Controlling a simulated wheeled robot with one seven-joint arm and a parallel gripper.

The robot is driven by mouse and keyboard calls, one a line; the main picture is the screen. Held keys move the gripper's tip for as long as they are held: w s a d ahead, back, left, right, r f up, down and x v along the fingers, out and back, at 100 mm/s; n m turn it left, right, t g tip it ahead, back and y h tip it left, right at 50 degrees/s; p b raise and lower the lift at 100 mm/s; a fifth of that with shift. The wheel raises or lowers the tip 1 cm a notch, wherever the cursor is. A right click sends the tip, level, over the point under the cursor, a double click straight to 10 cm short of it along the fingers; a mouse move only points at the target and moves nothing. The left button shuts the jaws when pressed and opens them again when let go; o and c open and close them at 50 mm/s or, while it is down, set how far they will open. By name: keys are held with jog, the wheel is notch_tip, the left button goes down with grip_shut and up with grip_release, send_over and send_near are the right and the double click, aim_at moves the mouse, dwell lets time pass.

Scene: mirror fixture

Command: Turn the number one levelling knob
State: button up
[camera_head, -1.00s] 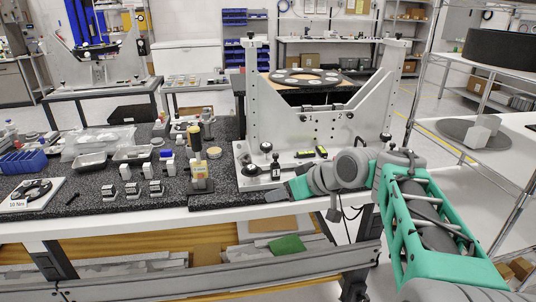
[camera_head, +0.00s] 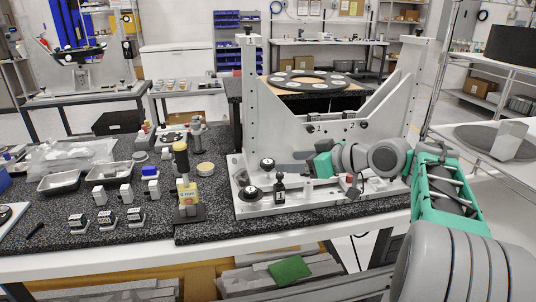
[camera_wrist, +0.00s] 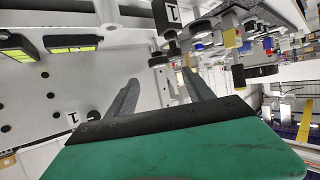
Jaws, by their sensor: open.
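The mirror fixture (camera_head: 335,145) is a grey upright plate on a base plate. On its face a black knob (camera_head: 308,128) sits beside a "1"; this knob also shows in the wrist view (camera_wrist: 93,115). Another black knob (camera_head: 365,124) sits beside a "2". On the base's left end stand a ball-topped knob (camera_head: 267,163), a wide round knob (camera_head: 250,192) and a black post (camera_head: 280,188). My gripper (camera_wrist: 160,78) is open and empty, low over the base, pointing left toward the ball-topped knob. Contact is not visible.
A yellow-and-black device (camera_head: 186,190) stands left of the base. Small blocks (camera_head: 107,218) and metal trays (camera_head: 58,182) lie farther left. A rack shelf (camera_head: 490,140) stands close on the right.

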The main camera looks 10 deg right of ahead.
aim_at(268, 161)
jog(key=x, duration=0.8)
jog(key=shift+d, duration=0.1)
grip_shut()
dwell(0.4)
